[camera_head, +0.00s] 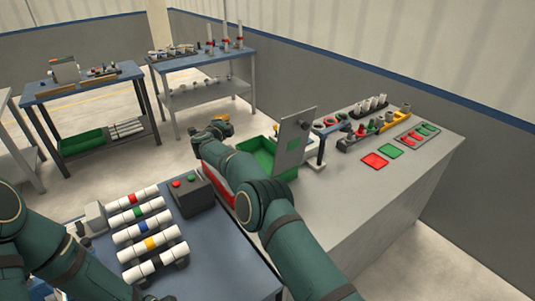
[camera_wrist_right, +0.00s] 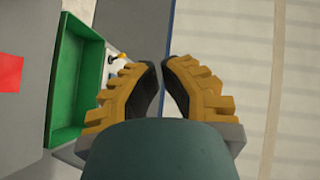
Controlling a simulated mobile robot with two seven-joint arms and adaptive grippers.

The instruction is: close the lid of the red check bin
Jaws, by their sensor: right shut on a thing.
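The red check bin (camera_head: 218,178) shows as a red side wall at the near table's end, mostly hidden behind my right arm. In the wrist view, a grey panel (camera_wrist_right: 25,115) with a red square (camera_wrist_right: 10,72) appears beside the green bin (camera_wrist_right: 58,88). It looks like the red bin's lid, but I cannot tell whether it sits flush. My right gripper (camera_head: 215,129) is beyond the red bin, jaws shut; its yellow fingers (camera_wrist_right: 162,75) are close together in the wrist view, and what they hold cannot be made out. My left gripper is out of view.
The green bin (camera_head: 262,154) is open, with a grey panel (camera_head: 296,130) standing upright by it. The blue table (camera_head: 220,255) carries several white pipes and a button box (camera_head: 189,197). The grey counter (camera_head: 345,210) has red and green pads; its near part is clear.

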